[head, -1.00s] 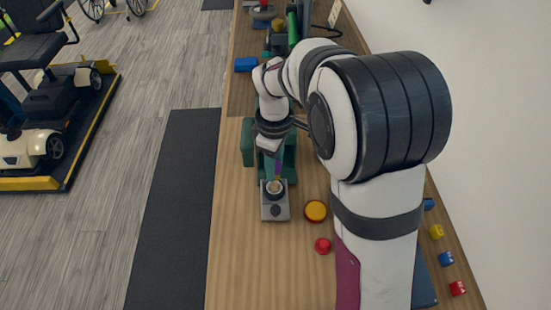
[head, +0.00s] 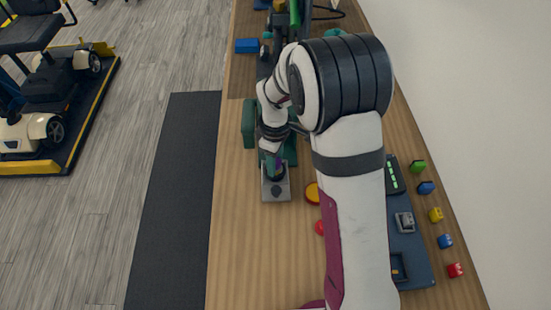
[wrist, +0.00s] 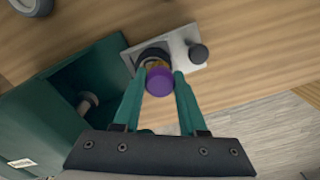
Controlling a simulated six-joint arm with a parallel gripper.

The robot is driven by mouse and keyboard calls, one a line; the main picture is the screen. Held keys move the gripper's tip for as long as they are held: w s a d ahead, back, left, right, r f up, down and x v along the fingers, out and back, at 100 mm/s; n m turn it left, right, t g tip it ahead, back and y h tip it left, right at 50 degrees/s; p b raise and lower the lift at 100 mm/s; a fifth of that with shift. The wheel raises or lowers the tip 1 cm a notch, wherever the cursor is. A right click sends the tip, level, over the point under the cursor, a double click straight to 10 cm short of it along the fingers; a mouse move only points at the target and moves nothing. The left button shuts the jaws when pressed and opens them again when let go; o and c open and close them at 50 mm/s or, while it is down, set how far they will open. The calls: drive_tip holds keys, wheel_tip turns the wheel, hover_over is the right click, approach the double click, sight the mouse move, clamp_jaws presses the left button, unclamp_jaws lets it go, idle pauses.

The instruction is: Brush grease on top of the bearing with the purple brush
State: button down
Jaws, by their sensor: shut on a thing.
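My gripper (wrist: 158,85) has green fingers and is shut on the purple brush (wrist: 159,79), whose purple end shows between the fingertips in the wrist view. The dark round bearing (wrist: 150,58) sits on a light grey plate (wrist: 171,41) beside a dark knob (wrist: 198,53). The brush's tan part overlaps the bearing in that view; whether the bristles touch it I cannot tell. In the head view, my gripper (head: 273,163) is over the far part of the plate (head: 276,193), and the bearing is mostly hidden.
A green open-fronted box (wrist: 70,100) stands close to the plate. A yellow round tin (head: 312,192) and a red piece (head: 320,228) are right of the plate, near my arm. Small coloured blocks (head: 436,214) line the right edge. The near left wooden tabletop is clear.

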drive_tip(key=shift+w, duration=1.35)
drive_tip(key=shift+s, duration=2)
drive_tip(key=shift+r, duration=4.1)
